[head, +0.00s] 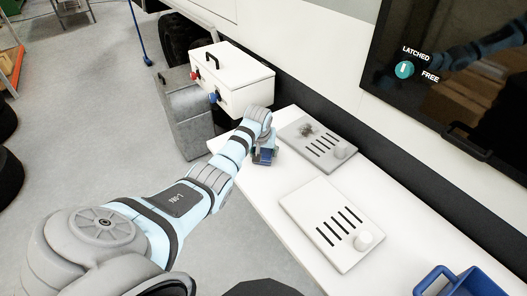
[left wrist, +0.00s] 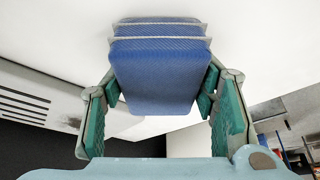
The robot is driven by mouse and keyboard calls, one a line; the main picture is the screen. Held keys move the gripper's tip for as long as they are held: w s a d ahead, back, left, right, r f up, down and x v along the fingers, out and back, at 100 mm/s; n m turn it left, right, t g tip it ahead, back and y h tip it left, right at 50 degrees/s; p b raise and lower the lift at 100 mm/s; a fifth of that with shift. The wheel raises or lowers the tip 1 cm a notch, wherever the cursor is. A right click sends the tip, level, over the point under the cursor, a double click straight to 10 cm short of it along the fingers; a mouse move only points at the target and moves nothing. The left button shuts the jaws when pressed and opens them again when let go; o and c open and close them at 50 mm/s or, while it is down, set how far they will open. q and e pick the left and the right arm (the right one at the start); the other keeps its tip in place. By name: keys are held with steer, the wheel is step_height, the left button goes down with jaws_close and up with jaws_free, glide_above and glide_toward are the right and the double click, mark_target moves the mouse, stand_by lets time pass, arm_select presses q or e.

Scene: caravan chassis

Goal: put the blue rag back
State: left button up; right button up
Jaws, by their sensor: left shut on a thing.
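The blue rag (left wrist: 160,70) is a folded blue block with thin pale bands across its far end, in the left wrist view. My left gripper (left wrist: 160,88) is shut on it, with green pads at its two sides. In the head view, my left gripper (head: 264,158) is low over the white bench top, near its far left end. Only a small blue patch shows there, and the arm hides most of the rag. I cannot tell whether the rag touches the bench. My right gripper is not in view.
Two slotted plates with round knobs, one nearer (head: 318,207) and one farther with a dark smudge (head: 295,133), lie on the white bench (head: 262,196). A blue tray (head: 430,281) is at lower right. A white box (head: 240,75) and grey case (head: 186,125) stand beyond.

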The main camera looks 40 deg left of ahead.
mark_target(263, 151)
arm_select(q)
steer(key=shift+f, duration=0.1)
steer(key=o, duration=1.1)
steer(key=shift+o, duration=0.2)
steer(key=p+v, duration=0.2)
steer(key=v, duration=0.3)
steer(key=shift+w+a, duration=0.15)
steer(key=shift+w, duration=0.05)
steer(key=p+v, duration=0.1)
steer(key=v, duration=0.6)
steer(key=shift+s+r, duration=0.2)
